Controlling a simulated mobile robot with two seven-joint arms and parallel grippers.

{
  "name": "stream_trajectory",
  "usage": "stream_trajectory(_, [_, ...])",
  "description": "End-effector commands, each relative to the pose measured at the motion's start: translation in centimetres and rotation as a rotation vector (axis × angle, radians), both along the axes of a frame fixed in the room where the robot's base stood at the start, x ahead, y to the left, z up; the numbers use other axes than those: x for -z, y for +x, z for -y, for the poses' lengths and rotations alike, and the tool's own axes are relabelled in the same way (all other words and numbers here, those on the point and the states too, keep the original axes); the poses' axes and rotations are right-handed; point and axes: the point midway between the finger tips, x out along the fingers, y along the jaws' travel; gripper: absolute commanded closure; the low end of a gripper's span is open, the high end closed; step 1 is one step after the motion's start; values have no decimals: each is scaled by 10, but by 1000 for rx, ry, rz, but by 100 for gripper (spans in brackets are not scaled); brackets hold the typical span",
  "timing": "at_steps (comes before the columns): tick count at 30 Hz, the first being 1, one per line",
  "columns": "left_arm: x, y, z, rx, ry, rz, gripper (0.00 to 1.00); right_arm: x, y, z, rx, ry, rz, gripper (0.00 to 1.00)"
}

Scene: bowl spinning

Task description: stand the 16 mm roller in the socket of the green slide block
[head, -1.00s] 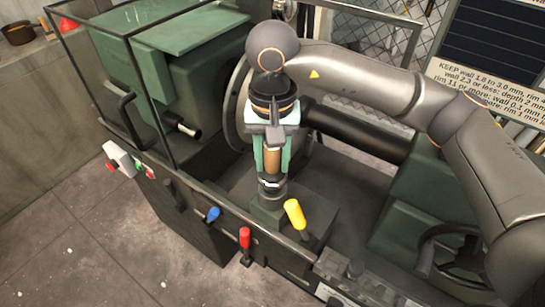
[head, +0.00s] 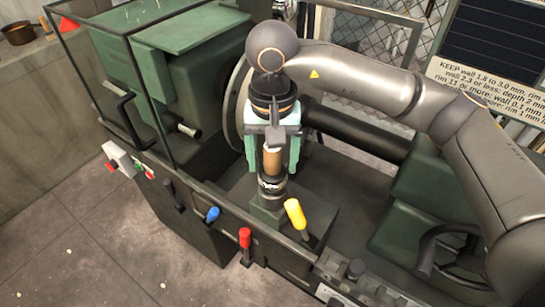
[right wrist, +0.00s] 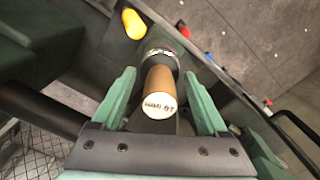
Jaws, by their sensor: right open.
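The 16 mm roller (head: 272,161) has a tan wooden handle and a dark, banded lower end. It stands about upright with its lower end at the green slide block (head: 268,214), seemingly in the socket; the socket itself is hidden. In the right wrist view the roller (right wrist: 158,90) shows its pale, lettered end face toward the camera. My right gripper (head: 272,168) is above the block with its green fingers open, one on each side of the handle. In the right wrist view gaps show between the handle and both fingers of the gripper (right wrist: 160,74). My left gripper is not in view.
A yellow-handled lever (head: 296,214) stands close to the right of the block. Blue (head: 212,214) and red (head: 245,238) levers line the machine's front. The round chuck plate (head: 237,105) is behind, and a handwheel (head: 448,250) is at the right.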

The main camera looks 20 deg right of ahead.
Motion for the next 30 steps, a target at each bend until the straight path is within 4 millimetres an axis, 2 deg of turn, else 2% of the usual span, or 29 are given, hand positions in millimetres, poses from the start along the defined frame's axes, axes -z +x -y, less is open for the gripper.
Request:
stream_trajectory(4, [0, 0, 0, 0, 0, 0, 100, -3, 0, 0, 0, -1, 0, 23])
stream_trajectory(8, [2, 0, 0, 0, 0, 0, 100, -20, 1, 0, 1, 1, 4, 23])
stream_trajectory(15, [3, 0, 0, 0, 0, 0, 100, -75, 1, 0, 0, 1, 6, 23])
stream_trajectory(21, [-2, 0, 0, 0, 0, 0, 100, -109, 0, 0, 1, 0, 3, 23])
stream_trajectory(26, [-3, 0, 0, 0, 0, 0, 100, -123, 0, 0, 0, 0, 1, 23])
stream_trajectory(30, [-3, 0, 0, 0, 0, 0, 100, -126, 0, 0, 0, 0, 0, 23])
